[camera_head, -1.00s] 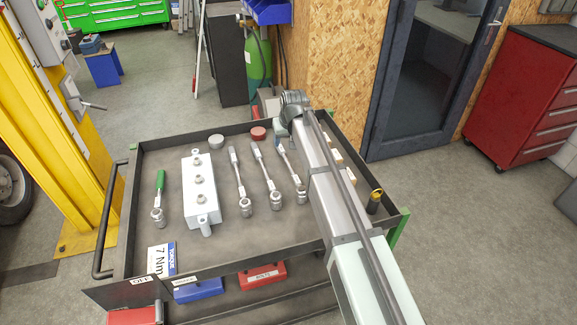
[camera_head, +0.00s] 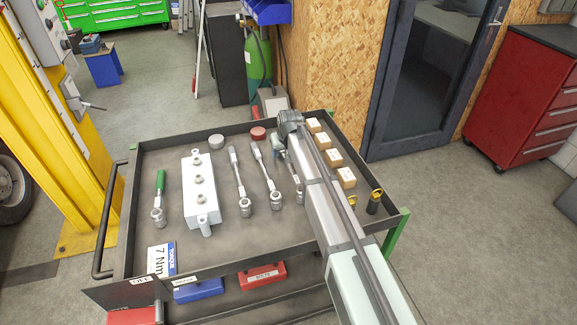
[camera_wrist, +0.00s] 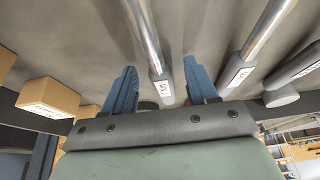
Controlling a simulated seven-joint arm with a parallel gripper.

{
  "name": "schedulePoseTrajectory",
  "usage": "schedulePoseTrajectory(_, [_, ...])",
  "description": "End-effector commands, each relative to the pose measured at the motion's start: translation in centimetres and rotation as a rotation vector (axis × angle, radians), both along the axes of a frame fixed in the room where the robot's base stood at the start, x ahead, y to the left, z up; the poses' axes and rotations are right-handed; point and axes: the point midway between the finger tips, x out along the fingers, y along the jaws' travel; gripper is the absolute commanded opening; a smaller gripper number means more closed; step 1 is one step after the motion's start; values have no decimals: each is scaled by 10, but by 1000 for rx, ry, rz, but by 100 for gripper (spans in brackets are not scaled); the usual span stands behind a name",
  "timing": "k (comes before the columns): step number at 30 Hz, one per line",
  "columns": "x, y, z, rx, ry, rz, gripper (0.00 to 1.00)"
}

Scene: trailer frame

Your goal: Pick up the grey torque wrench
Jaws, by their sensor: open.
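Three similar grey torque wrenches lie side by side on the cart tray (camera_head: 222,253): a left one (camera_head: 238,178), a middle one (camera_head: 266,178) and a right one, partly hidden by my arm. In the wrist view, my gripper (camera_wrist: 160,66) is open with its blue fingers on either side of one wrench (camera_wrist: 160,88), whose dark handle carries a white label. This looks like the right one. A gap shows on both sides of it. The middle wrench (camera_wrist: 242,68) is just outside the fingers. In the head view my gripper is mostly hidden behind my arm.
A green-handled wrench (camera_head: 159,195) and a white block with bolts (camera_head: 200,190) lie on the left of the tray. Several small boxes (camera_head: 334,158) line the right side. Grey (camera_head: 216,142) and red (camera_head: 258,133) round pieces sit near the back rim.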

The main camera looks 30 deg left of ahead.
Motion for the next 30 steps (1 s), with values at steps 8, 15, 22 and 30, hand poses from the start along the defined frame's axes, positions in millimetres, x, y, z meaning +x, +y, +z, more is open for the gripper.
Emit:
schedulePoseTrajectory(8, [0,0,0,1,-1,0,50])
schedulePoseTrajectory(15, [0,0,0,1,-1,0,27])
schedulePoseTrajectory(22, [0,0,0,1,-1,0,5])
schedulePoseTrajectory(30, [0,0,0,1,-1,0,0])
